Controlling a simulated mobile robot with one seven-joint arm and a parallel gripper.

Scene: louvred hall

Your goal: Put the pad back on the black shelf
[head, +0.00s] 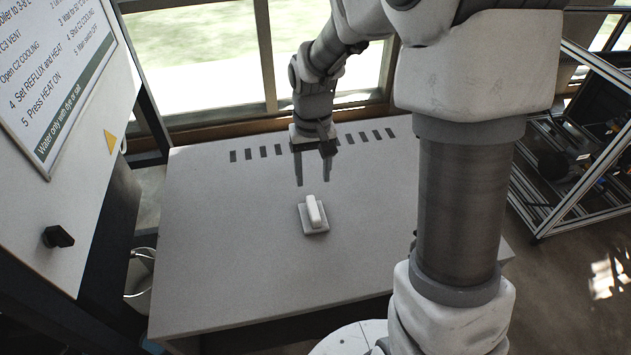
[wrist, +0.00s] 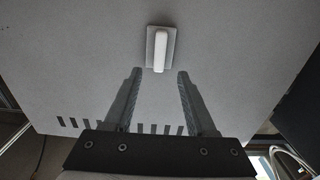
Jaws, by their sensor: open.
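The pad (head: 306,220) is a small pale square plate with a raised white bar handle on top. It lies flat on the grey table (head: 220,240), near its middle. It also shows in the wrist view (wrist: 151,48), ahead of the fingertips. My gripper (head: 313,183) is open and empty, above the table on the window side of the pad. In the wrist view the two fingers (wrist: 158,73) point toward the pad, apart from it. I cannot make out a black shelf for certain in either view.
A row of dark slots (head: 264,152) runs along the table's window edge. A white panel with an instruction sign (head: 60,70) and a black knob (head: 58,237) stands at the left. A metal-framed rack (head: 580,140) with dark items stands at the right. The tabletop around the pad is clear.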

